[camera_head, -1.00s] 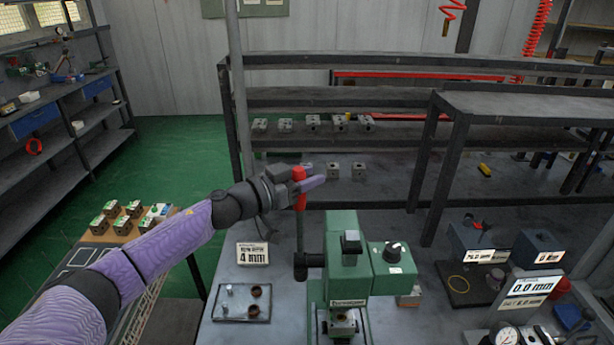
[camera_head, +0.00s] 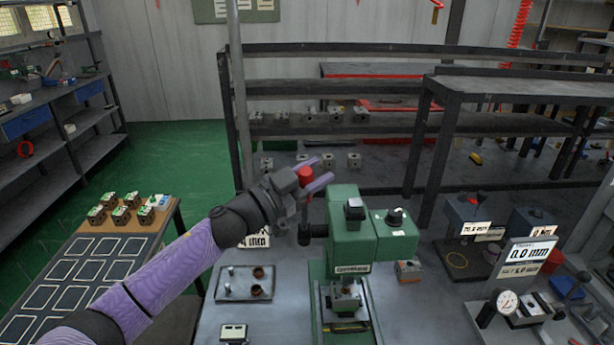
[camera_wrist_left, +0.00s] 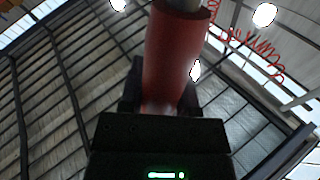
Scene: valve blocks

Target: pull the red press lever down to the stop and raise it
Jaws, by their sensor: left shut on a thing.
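The green press (camera_head: 350,235) stands on the grey bench at the centre of the head view. Its red lever handle (camera_head: 304,174) sits above and left of the press body, on a rod that runs down to a dark hub (camera_head: 305,235). My left gripper (camera_head: 308,182) is shut on the red handle. The red handle (camera_wrist_left: 172,55) also fills the middle of the left wrist view, between the dark jaws. A small metal valve block (camera_head: 345,296) sits under the press head. My right gripper is not in view.
A tray with small parts (camera_head: 245,283) lies left of the press. A sign reading 4 mm is partly hidden behind my left arm. A dial gauge (camera_head: 507,302) and displays stand at the right. A rack (camera_head: 300,90) stands behind the bench.

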